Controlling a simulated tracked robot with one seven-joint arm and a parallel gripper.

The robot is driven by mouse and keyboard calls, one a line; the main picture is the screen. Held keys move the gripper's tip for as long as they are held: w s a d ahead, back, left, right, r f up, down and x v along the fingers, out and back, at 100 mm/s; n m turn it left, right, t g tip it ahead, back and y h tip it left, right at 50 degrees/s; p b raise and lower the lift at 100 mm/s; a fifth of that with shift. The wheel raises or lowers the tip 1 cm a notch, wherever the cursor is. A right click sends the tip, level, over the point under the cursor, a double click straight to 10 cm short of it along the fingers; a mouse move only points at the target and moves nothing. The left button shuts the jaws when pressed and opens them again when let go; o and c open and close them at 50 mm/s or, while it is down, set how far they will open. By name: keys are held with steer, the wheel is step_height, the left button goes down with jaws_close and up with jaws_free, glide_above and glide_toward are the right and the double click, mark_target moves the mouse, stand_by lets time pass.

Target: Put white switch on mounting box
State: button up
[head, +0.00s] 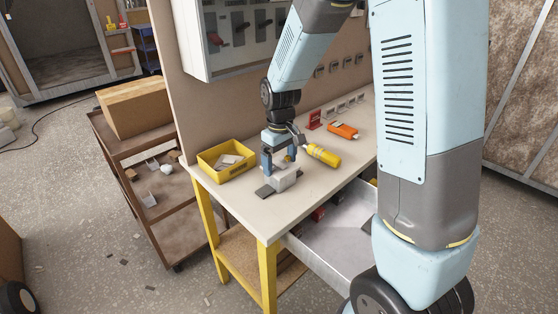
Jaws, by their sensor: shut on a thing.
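My gripper (278,158) points down over the worktable, near its front left corner. Its fingers are closed on a small pale piece that looks like the white switch and is mostly hidden by the fingers. A pale grey block (284,180), which looks like the mounting box, stands on the table directly below the fingers. The switch and the block overlap in this view, and I cannot tell whether they touch. A flat dark grey plate (264,191) lies at the block's left front side.
On the worktable (240,200), a yellow bin (226,160) with pale parts stands left of my gripper. A yellow bottle (322,155) and an orange tool (343,131) lie to the right. An open drawer (335,250) juts out below the front edge. A brown cart (150,190) stands left.

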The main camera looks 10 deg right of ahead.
mark_target(280, 164)
steer(key=o, duration=0.8)
steer(key=shift+f, duration=0.1)
step_height(280, 164, up, 12)
steer(key=shift+s+d+r+m+t, duration=1.05)
steer(key=shift+s+d+r, duration=0.85)
steer(key=shift+s, duration=1.75)
steer(key=shift+s+d+r+m+t, duration=1)
steer(key=shift+s+d+r, duration=0.95)
steer(key=shift+s, duration=1.7)
steer(key=shift+s+d+r+m+t, duration=0.75)
steer(key=shift+s+d+r+m, duration=1.1)
steer(key=shift+s, duration=1.8)
steer(key=shift+d+f+n, duration=0.25)
steer(key=shift+d+n, duration=0.1)
steer(key=shift+n, duration=0.15)
